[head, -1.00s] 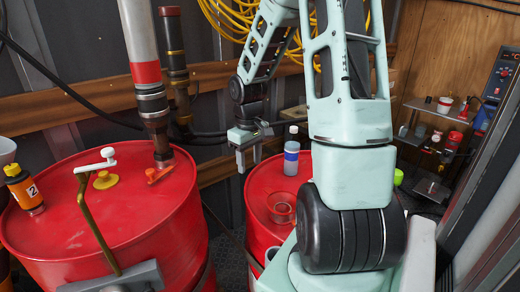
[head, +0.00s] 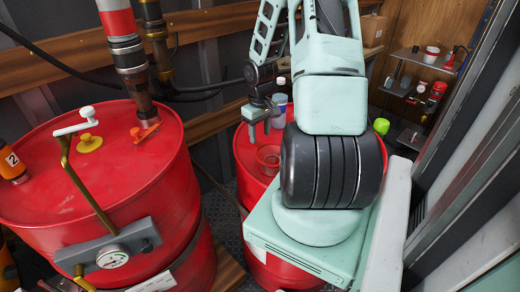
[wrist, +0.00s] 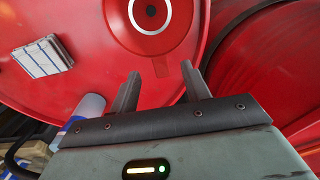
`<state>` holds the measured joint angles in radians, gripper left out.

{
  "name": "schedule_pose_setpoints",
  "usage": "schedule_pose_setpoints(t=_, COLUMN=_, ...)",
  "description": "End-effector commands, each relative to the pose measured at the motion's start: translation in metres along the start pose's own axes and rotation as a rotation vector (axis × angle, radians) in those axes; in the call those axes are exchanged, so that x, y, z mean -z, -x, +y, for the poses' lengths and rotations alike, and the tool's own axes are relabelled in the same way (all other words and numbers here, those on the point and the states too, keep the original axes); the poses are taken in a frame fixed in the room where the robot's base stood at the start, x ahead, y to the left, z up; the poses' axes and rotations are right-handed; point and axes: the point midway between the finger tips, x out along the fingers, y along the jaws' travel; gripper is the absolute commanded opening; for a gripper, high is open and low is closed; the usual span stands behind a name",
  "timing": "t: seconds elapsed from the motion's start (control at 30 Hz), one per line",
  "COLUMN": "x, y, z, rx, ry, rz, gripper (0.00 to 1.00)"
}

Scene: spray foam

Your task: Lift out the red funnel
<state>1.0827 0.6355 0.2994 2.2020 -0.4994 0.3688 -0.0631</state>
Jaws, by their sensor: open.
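The red funnel (head: 268,157) sits in the top of the smaller red drum (head: 243,172) at the middle. In the wrist view the funnel (wrist: 172,42) is seen from above, with a pale ring around a dark hole and a short tab towards my gripper. My gripper (head: 262,132) hangs above the drum top, just beyond the funnel in the head view. In the wrist view its two fingers (wrist: 163,76) are apart with nothing between them. The fingertips appear close to the funnel's rim and tab; I cannot tell if they touch.
A bottle with a blue label (head: 279,108) stands beside my gripper and also shows in the wrist view (wrist: 90,108). A white label-like piece (wrist: 43,57) lies left of the funnel. A larger red drum (head: 60,195) with a pump handle (head: 85,190) stands at left.

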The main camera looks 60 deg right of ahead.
Motion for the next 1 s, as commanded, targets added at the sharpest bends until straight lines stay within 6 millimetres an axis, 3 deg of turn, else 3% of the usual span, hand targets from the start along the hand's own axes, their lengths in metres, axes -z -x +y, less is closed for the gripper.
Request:
schedule_pose_setpoints(t=0.2, x=-0.001, y=-0.042, z=-0.001, rx=0.002, ry=0.002, rz=-0.004, gripper=0.47)
schedule_pose_setpoints(t=0.4, x=0.0, y=-0.068, z=0.0, rx=0.0, ry=0.0, rz=-0.001, gripper=0.47)
schedule_pose_setpoints(t=0.87, x=0.0, y=-0.079, z=0.0, rx=-0.001, ry=0.0, rz=0.001, gripper=0.47)
schedule_pose_setpoints(t=1.0, x=0.0, y=-0.079, z=0.0, rx=-0.001, ry=0.0, rz=0.0, gripper=0.11)
